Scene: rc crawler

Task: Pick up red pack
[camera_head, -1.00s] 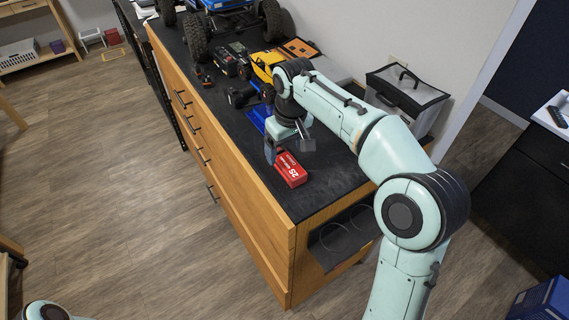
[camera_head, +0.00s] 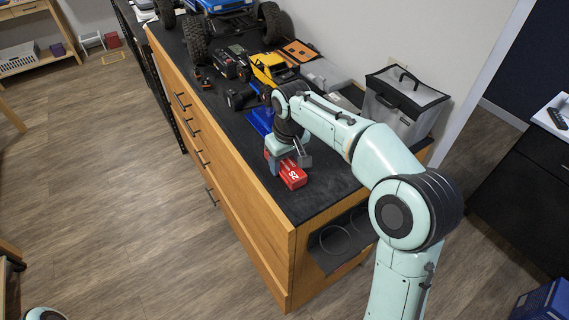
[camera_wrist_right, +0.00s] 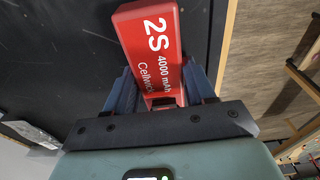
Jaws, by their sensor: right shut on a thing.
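The red pack (camera_head: 293,176) is a small red box with white "2S" lettering on the dark top of the wooden cabinet, near its front end. My right gripper (camera_head: 288,164) reaches down over it. In the right wrist view the red pack (camera_wrist_right: 154,50) sits between the two fingers of my right gripper (camera_wrist_right: 160,88), which is shut on its near end. The pack's far end sticks out past the fingertips. I cannot tell whether the pack is off the surface. Only a bit of my left arm shows at the bottom left of the head view; its gripper is out of view.
The wooden cabinet (camera_head: 240,215) has a dark top (camera_head: 335,178). A blue tray or mat (camera_head: 262,120), a yellow toy vehicle (camera_head: 270,68) and a large blue crawler (camera_head: 222,8) lie farther back.

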